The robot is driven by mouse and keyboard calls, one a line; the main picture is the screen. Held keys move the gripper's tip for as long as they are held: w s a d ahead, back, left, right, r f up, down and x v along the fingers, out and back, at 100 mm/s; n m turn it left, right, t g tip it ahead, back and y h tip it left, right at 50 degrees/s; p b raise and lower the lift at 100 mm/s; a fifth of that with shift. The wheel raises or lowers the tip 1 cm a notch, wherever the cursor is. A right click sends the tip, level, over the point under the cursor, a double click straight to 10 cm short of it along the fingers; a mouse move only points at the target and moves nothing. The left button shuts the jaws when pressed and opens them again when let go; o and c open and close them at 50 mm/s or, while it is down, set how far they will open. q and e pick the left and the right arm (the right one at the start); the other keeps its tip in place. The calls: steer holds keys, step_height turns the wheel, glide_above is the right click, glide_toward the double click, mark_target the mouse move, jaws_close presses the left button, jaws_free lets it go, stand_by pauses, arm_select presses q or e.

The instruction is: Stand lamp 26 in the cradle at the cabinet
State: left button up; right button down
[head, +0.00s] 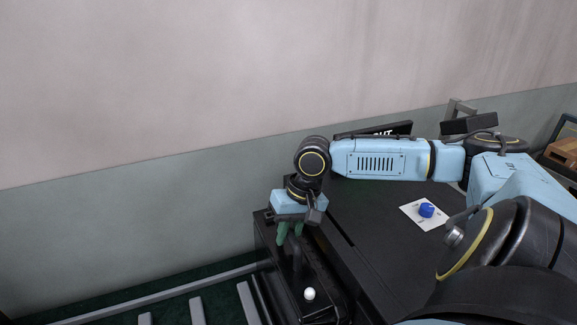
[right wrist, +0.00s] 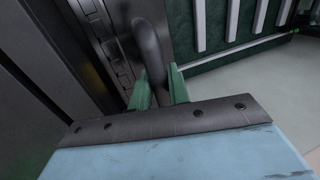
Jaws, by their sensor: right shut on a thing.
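My right gripper (head: 290,238) points down over the left end of the black cabinet (head: 375,235). In the right wrist view its green fingers (right wrist: 158,92) are shut on a dark, curved, handle-like bar (right wrist: 149,45). In the head view the dark bar (head: 297,262) stands below the fingers. I cannot tell what the bar belongs to. I see no number 26, and I cannot make out a lamp or a cradle for certain. My left gripper is not in view.
A white ball-shaped knob (head: 309,294) sits just below the gripper. A blue knob (head: 426,210) on a white plate (head: 410,213) is on the cabinet top. A dark sign (head: 383,131) stands at the wall. Grey bars (head: 197,310) lie over dark green flooring at lower left.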

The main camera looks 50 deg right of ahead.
steer(key=shift+w+r, duration=0.15)
steer(key=shift+r, duration=0.05)
steer(key=c, duration=1.3)
jaws_free()
steer(key=shift+a, duration=0.1)
steer(key=shift+o, duration=0.2)
steer(key=shift+s+f, duration=0.3)
steer(key=shift+f, duration=0.05)
steer(key=v, duration=1.4)
steer(key=shift+w+f, duration=0.1)
steer(key=shift+w, duration=0.05)
